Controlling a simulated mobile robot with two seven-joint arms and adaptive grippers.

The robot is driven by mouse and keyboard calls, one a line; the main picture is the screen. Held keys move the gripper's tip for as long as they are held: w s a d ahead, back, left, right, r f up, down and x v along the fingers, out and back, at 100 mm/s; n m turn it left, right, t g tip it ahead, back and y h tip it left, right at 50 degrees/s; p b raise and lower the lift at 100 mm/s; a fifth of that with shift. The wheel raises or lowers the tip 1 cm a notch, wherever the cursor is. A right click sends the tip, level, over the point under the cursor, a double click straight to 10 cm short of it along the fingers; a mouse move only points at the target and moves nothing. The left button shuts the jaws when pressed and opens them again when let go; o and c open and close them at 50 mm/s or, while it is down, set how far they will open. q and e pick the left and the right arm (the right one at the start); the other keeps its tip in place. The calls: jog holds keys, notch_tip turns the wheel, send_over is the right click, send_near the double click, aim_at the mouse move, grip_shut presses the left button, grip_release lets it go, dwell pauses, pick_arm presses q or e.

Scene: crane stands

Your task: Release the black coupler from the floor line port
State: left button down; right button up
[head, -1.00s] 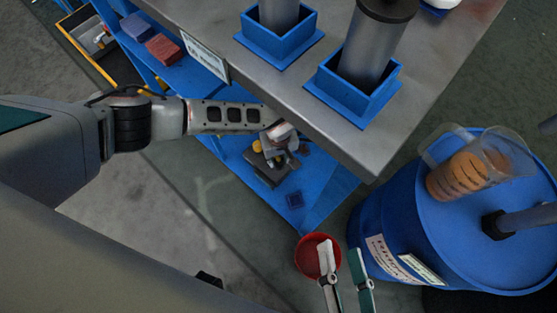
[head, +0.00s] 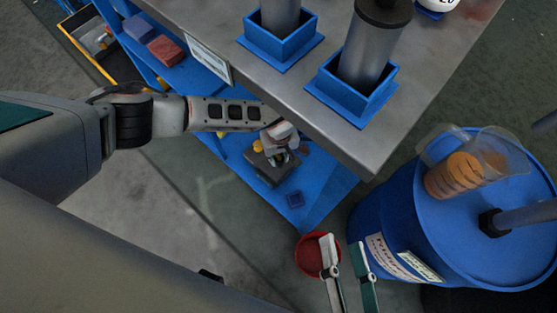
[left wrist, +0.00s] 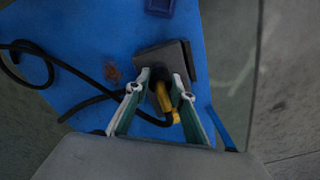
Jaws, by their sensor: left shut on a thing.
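The floor line port is a dark grey block (left wrist: 165,60) on the low blue shelf; it also shows in the head view (head: 268,170). The black coupler (left wrist: 161,98) sits against the block, with a black cable curving away and a yellow part (left wrist: 181,98) beside it. My left gripper (left wrist: 160,80) is shut on the coupler, its fingertips close to the block. In the head view my left gripper (head: 283,154) partly hides the coupler. My right gripper (head: 342,242) is open and empty in front of a red bucket (head: 306,262).
The steel table edge (head: 330,150) overhangs the shelf close to my left arm. A blue drum (head: 375,225) with a clear jug (head: 455,177) stands at the right. Black cable (left wrist: 80,75) loops across the shelf.

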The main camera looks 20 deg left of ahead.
pick_arm(q)
jog(key=shift+w+r+p, duration=0.1)
jog(key=shift+r+p, duration=1.05)
jog(key=shift+r, duration=0.9)
pick_arm(e)
jog(key=shift+t, duration=0.4)
jog(key=r, duration=0.1)
jog(key=w+r, duration=0.1)
jog(key=r, duration=0.2)
jog(key=shift+w+r, duration=0.1)
jog(key=shift+w, duration=0.2)
pick_arm(q)
jog(key=shift+f, duration=0.1)
